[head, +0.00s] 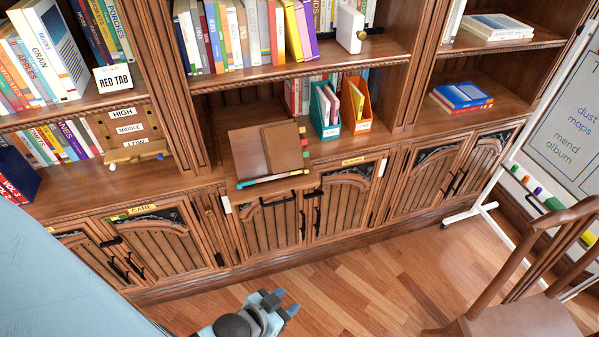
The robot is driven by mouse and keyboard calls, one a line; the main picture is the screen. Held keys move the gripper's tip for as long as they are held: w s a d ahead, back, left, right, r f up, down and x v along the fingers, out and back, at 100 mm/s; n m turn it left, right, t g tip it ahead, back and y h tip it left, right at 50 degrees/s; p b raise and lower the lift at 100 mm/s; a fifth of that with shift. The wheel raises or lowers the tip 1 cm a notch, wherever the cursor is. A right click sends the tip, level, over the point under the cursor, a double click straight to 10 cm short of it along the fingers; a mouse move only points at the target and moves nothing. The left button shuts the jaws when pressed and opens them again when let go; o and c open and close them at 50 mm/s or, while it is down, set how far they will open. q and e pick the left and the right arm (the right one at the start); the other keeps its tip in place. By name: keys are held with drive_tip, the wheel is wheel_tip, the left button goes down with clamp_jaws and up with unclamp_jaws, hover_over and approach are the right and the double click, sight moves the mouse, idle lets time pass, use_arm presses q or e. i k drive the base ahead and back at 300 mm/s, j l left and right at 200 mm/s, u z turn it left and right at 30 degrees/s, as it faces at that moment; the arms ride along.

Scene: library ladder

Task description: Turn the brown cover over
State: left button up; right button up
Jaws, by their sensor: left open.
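A brown cover (248,153) lies on the ledge of the bookcase, at the middle of the head view. A smaller, lighter brown panel (281,148) lies over its right part, with coloured tabs along the right edge. I cannot tell whether the two are joined. A blue and yellow strip (272,177) runs along the front edge. My left gripper (279,302) is at the bottom of the view, open and empty, over the floor, well apart from the cover. My right gripper is not in view.
A teal file box (325,118) and an orange one (360,112) stand right of the cover. Cabinet doors with black handles (280,200) are below. A wooden chair (530,300) and a whiteboard stand (470,213) are at the right. The floor (370,280) between is clear.

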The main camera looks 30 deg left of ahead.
sight(283, 141)
drive_tip(key=u, duration=1.1)
